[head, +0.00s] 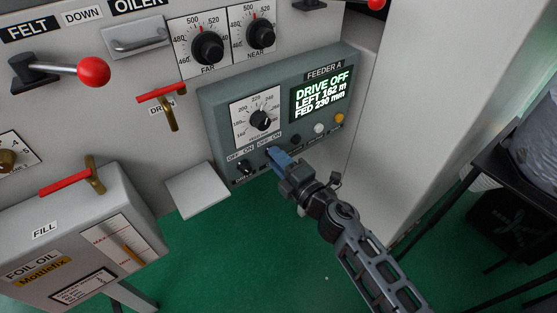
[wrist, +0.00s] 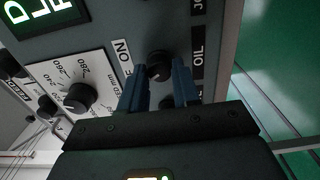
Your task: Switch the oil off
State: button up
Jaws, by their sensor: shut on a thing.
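The oil switch is a black round knob (wrist: 158,64) beside a black OIL label (wrist: 198,45) on the wrist view's panel. A white ON/OFF label (wrist: 123,53) stands by it, partly covered by a finger. My gripper (wrist: 160,78) has one blue finger on each side of the knob and is shut on it. In the head view my gripper (head: 271,153) reaches the lower edge of the green-grey Feeder A panel (head: 222,117) and hides the knob. Which way the knob points is not clear.
A second switch (head: 245,167) sits just left of my gripper. Several small buttons (head: 319,128) lie to the right. A grey plate (head: 198,190) juts out at lower left.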

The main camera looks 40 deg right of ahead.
jog(key=o, duration=1)
jog(key=shift+o, duration=0.2)
jog(key=shift+s, duration=0.1)
jog(key=s, duration=0.7)
jog(key=shift+s+b, duration=0.3)
jog(key=shift+b, duration=0.05)
jog(key=s+a+r+m+g+p, duration=0.1)
jog(key=s+a+r+m+p, duration=0.1)
jog(key=s+r+m, duration=0.4)
jog(key=s+a+r+m+g+p, duration=0.1)
jog(key=s+a+r+m+p, duration=0.2)
jog(key=s, duration=1.2)
jog(key=s+a+r+m+g+p, duration=0.1)
jog(key=s+a+r+m+p, duration=0.1)
jog(key=s+r+m+p, duration=0.4)
jog(key=s+r+m, duration=0.3)
jog(key=s+r, duration=0.2)
jog(key=r, duration=0.2)
jog(key=shift+s+a, duration=0.25)
jog(key=shift+a, duration=0.05)
